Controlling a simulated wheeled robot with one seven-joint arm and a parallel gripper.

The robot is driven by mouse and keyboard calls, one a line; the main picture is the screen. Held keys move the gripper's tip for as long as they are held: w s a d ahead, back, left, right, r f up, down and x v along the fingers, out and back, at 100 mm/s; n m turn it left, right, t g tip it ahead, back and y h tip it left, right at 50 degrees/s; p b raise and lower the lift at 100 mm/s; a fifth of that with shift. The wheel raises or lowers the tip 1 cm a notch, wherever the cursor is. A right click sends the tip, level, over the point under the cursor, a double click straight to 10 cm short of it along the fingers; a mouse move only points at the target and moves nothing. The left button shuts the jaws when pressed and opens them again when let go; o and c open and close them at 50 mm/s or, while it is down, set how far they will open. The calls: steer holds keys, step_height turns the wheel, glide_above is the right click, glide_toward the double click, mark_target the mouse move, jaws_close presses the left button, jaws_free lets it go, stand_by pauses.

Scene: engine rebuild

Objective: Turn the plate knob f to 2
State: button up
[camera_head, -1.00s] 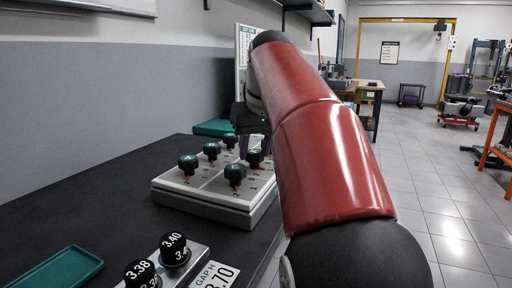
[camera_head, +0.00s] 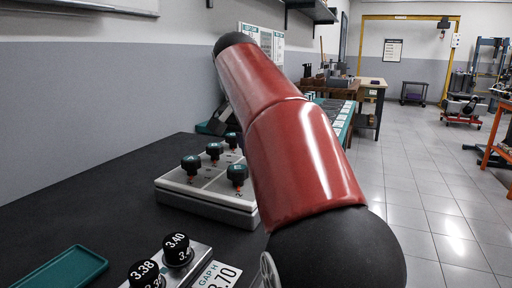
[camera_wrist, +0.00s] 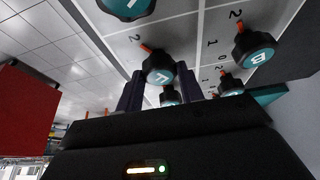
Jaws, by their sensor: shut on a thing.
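The knob plate (camera_head: 205,207) is a pale grey slab with black, teal-topped knobs on the dark bench in the head view. My arm covers its right side there and hides my gripper. In the wrist view my gripper (camera_wrist: 160,75) has one finger on each side of a knob (camera_wrist: 158,68) and is shut on it. Its top letter is partly seen and I cannot read it surely as F. Its orange pointer points toward a printed 2. Knob B (camera_wrist: 262,55) is to the right, its pointer near another 2. A further knob (camera_wrist: 170,97) shows between the fingers.
Two black gap knobs (camera_head: 177,248) marked 3.40 and 3.38 stand at the front beside a GAP H label (camera_head: 215,278). A teal tray (camera_head: 60,270) lies at front left. The bench between tray and plate is bare. A wall is behind.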

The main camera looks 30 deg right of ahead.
steer(key=shift+m, duration=0.3)
stand_by(0.4)
steer(key=o, duration=1)
steer(key=shift+v, duration=3.85)
